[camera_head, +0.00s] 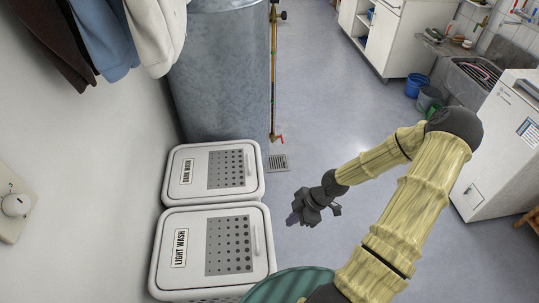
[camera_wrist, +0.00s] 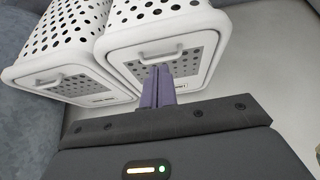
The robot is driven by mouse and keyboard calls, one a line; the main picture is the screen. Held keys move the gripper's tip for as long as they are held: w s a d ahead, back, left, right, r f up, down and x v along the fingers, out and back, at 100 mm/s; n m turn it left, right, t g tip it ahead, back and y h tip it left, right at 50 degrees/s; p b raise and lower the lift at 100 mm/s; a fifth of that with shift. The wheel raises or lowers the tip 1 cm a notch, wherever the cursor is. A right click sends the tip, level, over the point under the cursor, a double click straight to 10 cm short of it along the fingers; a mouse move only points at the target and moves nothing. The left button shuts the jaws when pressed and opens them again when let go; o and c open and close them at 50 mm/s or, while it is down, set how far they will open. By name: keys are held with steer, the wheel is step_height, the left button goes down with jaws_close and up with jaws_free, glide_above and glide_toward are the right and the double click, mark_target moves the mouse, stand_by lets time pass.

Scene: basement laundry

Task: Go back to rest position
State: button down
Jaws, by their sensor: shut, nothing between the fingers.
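My gripper (camera_head: 292,219) is at the end of my bent arm, in the air above the floor, to the right of two white lidded laundry hampers in the head view. Its fingers (camera_wrist: 157,88) show in the wrist view, pressed together with nothing between them. The hamper labelled "LIGHT WASH" (camera_head: 196,278) is nearer. The one labelled "DARK WASH" (camera_head: 199,199) is behind it. Both lids are closed. In the wrist view the fingertips overlap one hamper's lid (camera_wrist: 205,70), and I see a clear gap from the hampers in the head view.
A large grey metal tank (camera_head: 222,75) stands behind the hampers, with a pipe and red valve (camera_head: 279,138) beside it. Clothes (camera_head: 105,40) hang at upper left. A floor drain (camera_head: 278,162), buckets (camera_head: 416,85) and a white appliance (camera_head: 505,140) are farther off. The middle floor is clear.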

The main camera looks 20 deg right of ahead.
steer(key=shift+s+d, duration=0.1)
steer(key=shift+d, duration=0.05)
steer(key=s+a+r+m+h+p, duration=0.1)
steer(key=r+m, duration=0.4)
steer(key=r, duration=0.6)
steer(key=s+a+r+m+h+p, duration=0.2)
steer(key=r+m+p, duration=0.3)
steer(key=r, duration=0.6)
steer(key=s+a+r+m+t+h+p, duration=0.1)
steer(key=a+r+m+h+p, duration=0.2)
steer(key=r, duration=0.8)
steer(key=a+m+p, duration=0.1)
steer(key=m+p, duration=0.1)
steer(key=m, duration=0.1)
steer(key=shift+s, duration=0.2)
